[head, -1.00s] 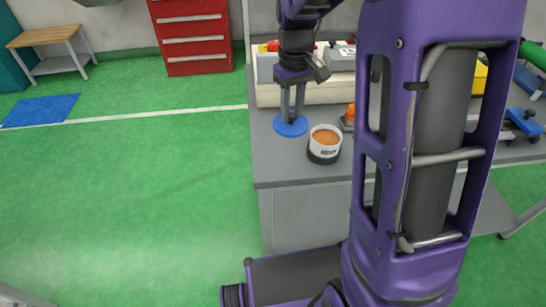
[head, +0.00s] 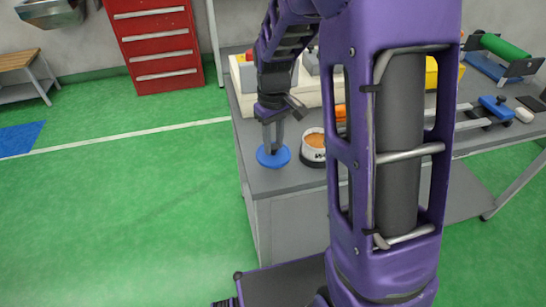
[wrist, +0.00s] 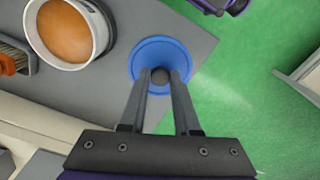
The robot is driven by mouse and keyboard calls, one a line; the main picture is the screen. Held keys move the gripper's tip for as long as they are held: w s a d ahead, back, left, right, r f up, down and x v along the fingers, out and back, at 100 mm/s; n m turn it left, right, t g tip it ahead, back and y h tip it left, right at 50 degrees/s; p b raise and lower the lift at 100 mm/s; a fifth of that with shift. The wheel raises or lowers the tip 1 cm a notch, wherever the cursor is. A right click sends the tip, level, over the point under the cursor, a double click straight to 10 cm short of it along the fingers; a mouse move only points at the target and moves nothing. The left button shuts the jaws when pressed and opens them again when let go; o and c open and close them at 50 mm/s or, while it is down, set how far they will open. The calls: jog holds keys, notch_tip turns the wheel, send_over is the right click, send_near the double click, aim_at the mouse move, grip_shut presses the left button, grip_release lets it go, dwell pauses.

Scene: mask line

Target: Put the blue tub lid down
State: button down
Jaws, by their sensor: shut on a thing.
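The blue tub lid (head: 273,155) is a round blue disc at the left front corner of the grey workbench. My gripper (head: 273,141) is above it, fingers pointing down. In the wrist view my gripper (wrist: 162,80) is shut on the dark knob at the middle of the blue tub lid (wrist: 150,48). I cannot tell whether the lid touches the bench or is slightly above it. The white tub (head: 313,152) with orange contents stands uncovered just right of the lid; in the wrist view the tub (wrist: 50,58) is at upper left.
The grey workbench (head: 262,184) ends close to the lid, with green floor (wrist: 230,75) beyond. A brush (wrist: 12,58) lies beyond the tub. A cream machine (head: 250,96) stands behind, and a green roller (head: 504,47) is at far right.

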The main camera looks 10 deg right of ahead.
aim_at(273, 153)
jog(key=shift+f+b, duration=0.35)
jog(key=shift+f, duration=1.75)
jog(key=shift+f, duration=0.1)
jog(key=shift+f, duration=0.15)
jog(key=c, duration=0.6)
grip_release()
jog(key=shift+c, duration=0.2)
notch_tip(273, 153, up, 12)
jog(key=shift+r+p, duration=0.25)
jog(key=shift+p, duration=0.85)
